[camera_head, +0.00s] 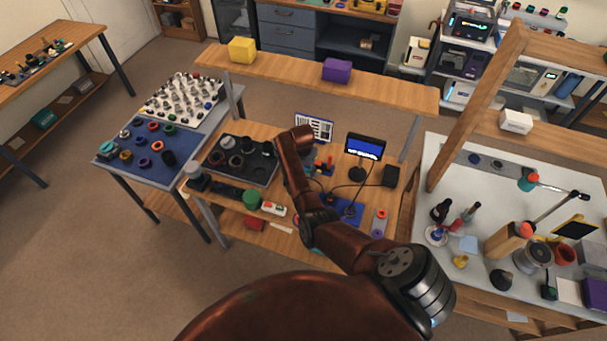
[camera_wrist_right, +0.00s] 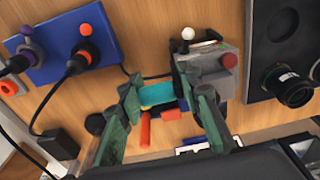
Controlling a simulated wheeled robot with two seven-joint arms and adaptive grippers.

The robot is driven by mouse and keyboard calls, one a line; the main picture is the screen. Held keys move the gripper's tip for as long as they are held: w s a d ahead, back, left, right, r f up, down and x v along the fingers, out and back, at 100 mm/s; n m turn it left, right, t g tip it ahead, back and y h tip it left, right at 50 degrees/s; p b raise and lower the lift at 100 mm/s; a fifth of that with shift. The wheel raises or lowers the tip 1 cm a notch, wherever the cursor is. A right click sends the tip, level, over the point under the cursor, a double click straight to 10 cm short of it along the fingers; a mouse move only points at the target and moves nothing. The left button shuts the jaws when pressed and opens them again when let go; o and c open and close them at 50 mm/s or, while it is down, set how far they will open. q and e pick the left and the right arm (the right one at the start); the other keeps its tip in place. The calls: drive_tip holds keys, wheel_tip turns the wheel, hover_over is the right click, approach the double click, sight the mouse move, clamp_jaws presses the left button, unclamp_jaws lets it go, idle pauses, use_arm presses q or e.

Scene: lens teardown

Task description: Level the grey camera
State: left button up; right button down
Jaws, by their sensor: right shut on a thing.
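In the right wrist view, a grey box-shaped body (camera_wrist_right: 213,62), which looks like the grey camera, stands on the wooden tabletop. It carries a red knob and a white-tipped lever. My right gripper (camera_wrist_right: 158,94) has its two green fingers on either side of a teal cylindrical part (camera_wrist_right: 157,92) and is shut on it. The right finger overlaps the grey body. A red cylinder (camera_wrist_right: 145,129) shows between the fingers. Whether the teal part belongs to the camera, I cannot tell. In the head view my right arm hides the gripper. My left gripper is not in view.
A blue plate (camera_wrist_right: 60,46) with orange and purple cabled knobs lies left of the gripper. A black tray (camera_wrist_right: 262,65) with a lens is at right. In the head view, a small screen (camera_head: 364,147) stands behind, with a wooden shelf (camera_head: 290,66) above.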

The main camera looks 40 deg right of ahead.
drive_tip(key=shift+s+d, duration=0.25)
drive_tip(key=shift+d, duration=0.4)
drive_tip(key=shift+w+d+f, duration=0.1)
drive_tip(key=shift+w+d, duration=0.1)
drive_tip(key=c, duration=1.5)
unclamp_jaws()
drive_tip(key=shift+w, duration=0.1)
drive_tip(key=shift+w+a, duration=0.1)
drive_tip(key=shift+a, duration=0.05)
drive_tip(key=r, duration=0.8)
drive_tip(key=a+r, duration=0.1)
drive_tip(key=r, duration=0.3)
drive_tip(key=shift+s+a, duration=0.1)
drive_tip(key=shift+s, duration=0.3)
